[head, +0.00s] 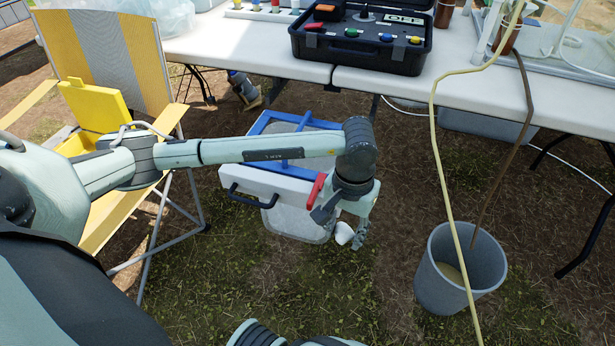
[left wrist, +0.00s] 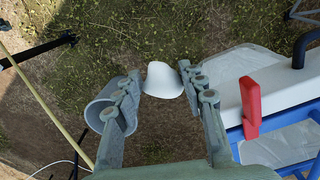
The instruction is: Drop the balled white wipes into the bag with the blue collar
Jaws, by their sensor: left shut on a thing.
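My left gripper (head: 343,228) is shut on a balled white wipe (head: 344,234), which also shows between the fingertips in the left wrist view (left wrist: 163,82). It holds the wipe above the grass, at the front right of the bag holder. The blue collar (head: 259,122) is a square frame under the table's front edge, with a pale bag (head: 294,222) showing below it. The collar shows at the lower right of the left wrist view (left wrist: 285,168). My forearm crosses over the collar and hides part of its opening. My right gripper is not in view.
A red lever (head: 317,190) stands up from the white front panel beside my left gripper. A grey bucket (head: 437,290) with hoses stands at right. A yellow chair (head: 172,118) is at left. The white table (head: 245,55) carries a black case (head: 361,45).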

